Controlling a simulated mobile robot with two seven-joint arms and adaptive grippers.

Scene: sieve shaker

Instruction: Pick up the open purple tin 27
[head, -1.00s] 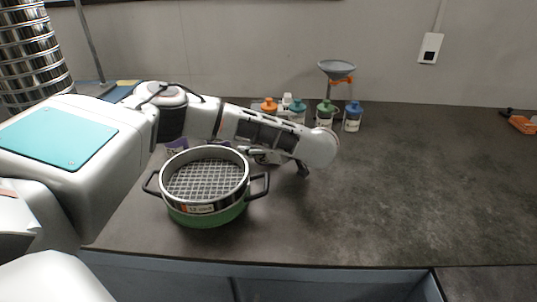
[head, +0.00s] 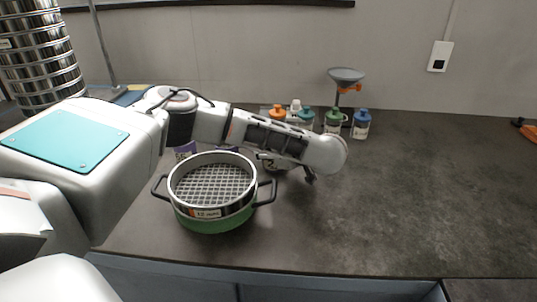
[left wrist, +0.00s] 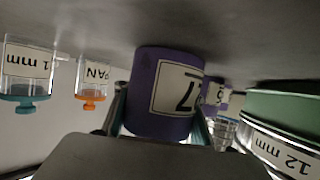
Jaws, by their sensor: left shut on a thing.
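A purple tin (left wrist: 155,88) with a white label, on which a 7 shows, stands between the fingers of my left gripper (left wrist: 160,115) in the left wrist view. That view is upside down. The gripper is shut on the tin, with one finger on each side. The held tin's opening is not visible. My right gripper is not in view.
A 12 mm sieve (head: 213,187) on a green pan stands close in front of my left arm. Another purple item (left wrist: 216,94) shows beyond the tin. Several bottles (head: 333,121) and a funnel (head: 346,76) stand at the back.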

